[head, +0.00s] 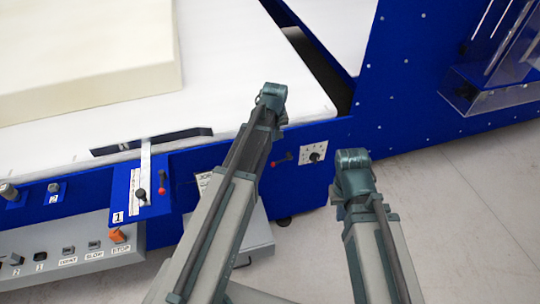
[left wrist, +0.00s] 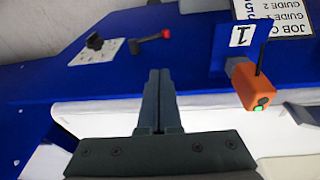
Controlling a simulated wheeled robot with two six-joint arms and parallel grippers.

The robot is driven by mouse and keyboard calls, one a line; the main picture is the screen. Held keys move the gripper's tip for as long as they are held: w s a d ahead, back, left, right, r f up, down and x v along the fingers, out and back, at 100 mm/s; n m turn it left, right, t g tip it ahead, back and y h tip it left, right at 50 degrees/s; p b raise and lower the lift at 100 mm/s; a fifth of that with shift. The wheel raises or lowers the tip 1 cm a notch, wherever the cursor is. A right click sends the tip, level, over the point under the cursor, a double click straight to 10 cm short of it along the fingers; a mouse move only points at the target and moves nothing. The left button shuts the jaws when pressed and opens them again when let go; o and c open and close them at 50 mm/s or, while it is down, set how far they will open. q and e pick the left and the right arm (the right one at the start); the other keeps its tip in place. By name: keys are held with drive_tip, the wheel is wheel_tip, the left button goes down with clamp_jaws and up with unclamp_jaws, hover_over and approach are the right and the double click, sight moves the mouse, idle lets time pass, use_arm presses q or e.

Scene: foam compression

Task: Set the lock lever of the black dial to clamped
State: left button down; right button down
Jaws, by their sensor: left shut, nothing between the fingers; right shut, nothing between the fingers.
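The black dial (head: 315,152) sits on a white plate on the blue machine side, right of my left arm in the head view. Its lock lever (head: 283,158), with a red knob, lies just left of the plate. In the left wrist view the dial (left wrist: 95,42) and the lever (left wrist: 150,39) with its red knob show ahead of the fingers. My left gripper (left wrist: 158,75) is shut and empty; its fingertips appear below the lever in that view, with no clear contact. My right gripper (head: 352,160) is shut and empty, below and right of the dial; its fingertips are not distinct.
A second red-knobbed lever (head: 162,185) stands by the slide marked 1. An orange box (left wrist: 255,85) shows in the left wrist view. A cream foam block (head: 85,55) lies on the white table (head: 225,75). A clear box (head: 500,90) is at right; the grey floor (head: 450,220) is open.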

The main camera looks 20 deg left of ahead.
use_arm(q)
drive_tip(key=shift+f, duration=0.1)
idle(0.3)
drive_tip(key=b+x, duration=0.8)
drive_tip(key=s+b+x, duration=0.1)
drive_tip(key=b+x, duration=0.3)
drive_tip(key=shift+w+d+f+b, duration=0.1)
drive_tip(key=shift+d+f+b, duration=0.2)
drive_tip(key=shift+d, duration=0.1)
drive_tip(key=shift+d+f+b, duration=0.25)
drive_tip(key=shift+f+b, duration=0.3)
